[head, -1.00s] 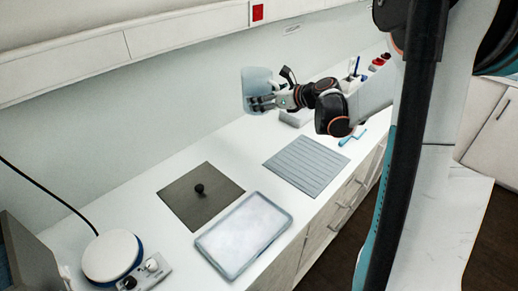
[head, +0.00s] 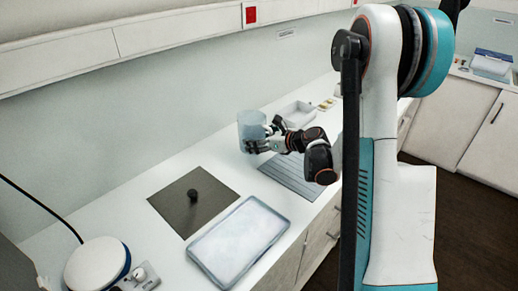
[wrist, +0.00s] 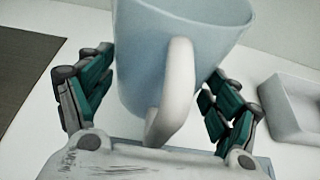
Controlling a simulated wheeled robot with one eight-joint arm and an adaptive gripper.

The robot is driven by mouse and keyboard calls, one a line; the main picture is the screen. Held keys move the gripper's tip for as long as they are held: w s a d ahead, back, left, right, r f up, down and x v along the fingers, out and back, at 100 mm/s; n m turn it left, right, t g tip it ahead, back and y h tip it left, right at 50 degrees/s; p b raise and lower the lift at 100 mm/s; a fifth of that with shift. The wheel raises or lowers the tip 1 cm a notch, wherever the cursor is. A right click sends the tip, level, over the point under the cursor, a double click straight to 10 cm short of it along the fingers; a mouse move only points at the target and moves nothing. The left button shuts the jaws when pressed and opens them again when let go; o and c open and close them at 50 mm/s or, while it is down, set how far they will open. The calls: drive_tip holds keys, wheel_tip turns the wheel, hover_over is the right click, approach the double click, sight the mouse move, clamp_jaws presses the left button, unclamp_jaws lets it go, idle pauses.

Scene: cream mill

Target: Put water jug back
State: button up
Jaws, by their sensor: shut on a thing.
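The water jug (head: 251,127) is a pale blue, translucent vessel with a white handle. My gripper (head: 266,141) is shut on it and holds it upright near the back of the white counter, by the ribbed grey mat. In the wrist view the jug (wrist: 185,55) fills the middle, its white handle (wrist: 175,95) facing the camera. The gripper's green-padded fingers (wrist: 160,92) lie on both sides of its body. The jug's base is partly hidden, so I cannot tell whether it touches the counter.
A dark square mat (head: 176,214) with a black knob (head: 192,196) lies to the left. A white-filled tray (head: 205,252) is in front of it. A round white device (head: 95,264) stands at the near left. A white bin (head: 297,112) stands behind the ribbed mat (head: 283,181).

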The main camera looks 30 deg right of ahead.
drive_tip(key=shift+f+b, duration=0.45)
drive_tip(key=shift+f, duration=1.35)
drive_tip(key=shift+f, duration=0.1)
drive_tip(key=o, duration=2)
drive_tip(key=shift+r, duration=0.2)
drive_tip(key=p+v, duration=0.2)
drive_tip(key=v, duration=1)
